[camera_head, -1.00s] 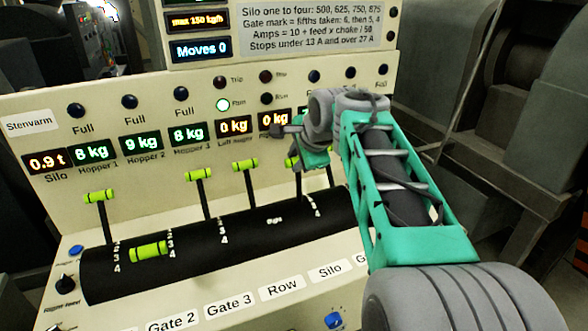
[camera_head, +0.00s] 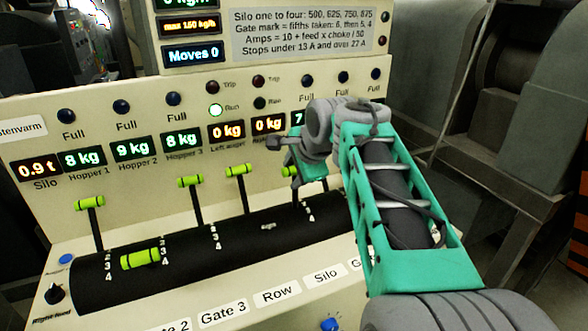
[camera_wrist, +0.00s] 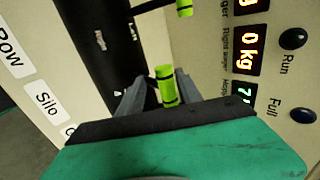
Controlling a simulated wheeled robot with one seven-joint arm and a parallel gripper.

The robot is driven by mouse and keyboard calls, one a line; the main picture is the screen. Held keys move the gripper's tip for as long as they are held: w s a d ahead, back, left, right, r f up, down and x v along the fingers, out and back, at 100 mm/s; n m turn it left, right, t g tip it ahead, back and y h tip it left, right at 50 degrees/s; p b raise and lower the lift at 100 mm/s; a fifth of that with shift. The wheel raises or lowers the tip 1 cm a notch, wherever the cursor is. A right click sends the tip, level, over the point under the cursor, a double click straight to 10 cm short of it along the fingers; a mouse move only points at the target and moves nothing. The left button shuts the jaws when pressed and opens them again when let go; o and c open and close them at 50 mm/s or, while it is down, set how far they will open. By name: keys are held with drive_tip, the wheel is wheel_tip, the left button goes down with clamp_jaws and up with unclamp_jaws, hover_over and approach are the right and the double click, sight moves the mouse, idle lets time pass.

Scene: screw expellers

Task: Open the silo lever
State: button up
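The silo lever is an upright lever with a lime-green cross handle (camera_head: 289,171), above the Silo label in the head view and partly hidden by my gripper (camera_head: 292,160). In the wrist view its green handle (camera_wrist: 166,82) lies between the two grey fingers of my gripper (camera_wrist: 163,76). The fingers stand apart, with a small dark gap on the handle's left side. I cannot tell whether either finger touches it. The Silo label (camera_wrist: 47,104) is at the left of the wrist view.
The neighbouring upright lever (camera_head: 239,170) is close on the left. Further left stand two upright levers (camera_head: 190,181) (camera_head: 90,203) and one lowered lever (camera_head: 140,258). The black drum (camera_head: 180,245) lies below, and the display panel (camera_head: 110,100) rises behind.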

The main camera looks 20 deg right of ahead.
drive_tip(key=shift+r, duration=0.3)
drive_tip(key=shift+s+d+r, duration=0.1)
drive_tip(key=shift+s+r, duration=0.15)
drive_tip(key=shift+r, duration=0.05)
drive_tip(key=v, duration=0.6)
drive_tip(key=shift+s+r+p, duration=0.2)
drive_tip(key=shift+s+p, duration=0.15)
drive_tip(key=shift+p, duration=0.1)
drive_tip(key=s+a+f+n+g+p, duration=0.1)
drive_tip(key=s+a+f+n, duration=0.3)
drive_tip(key=f+n, duration=0.2)
drive_tip(key=s+a+f+n+g+p, duration=0.1)
drive_tip(key=s+a+f+n+g, duration=0.1)
drive_tip(key=s+a+f+n, duration=0.2)
drive_tip(key=s+a+f+n+g+p, duration=0.1)
drive_tip(key=s+a+f+n, duration=0.3)
drive_tip(key=f, duration=0.5)
drive_tip(key=shift+s+n+p, duration=0.5)
drive_tip(key=shift+s+n, duration=0.75)
drive_tip(key=shift+n, duration=0.55)
drive_tip(key=shift+s+d+f+n+g, duration=0.1)
drive_tip(key=shift+s+f+n+g, duration=0.1)
drive_tip(key=shift+f+n+g, duration=0.15)
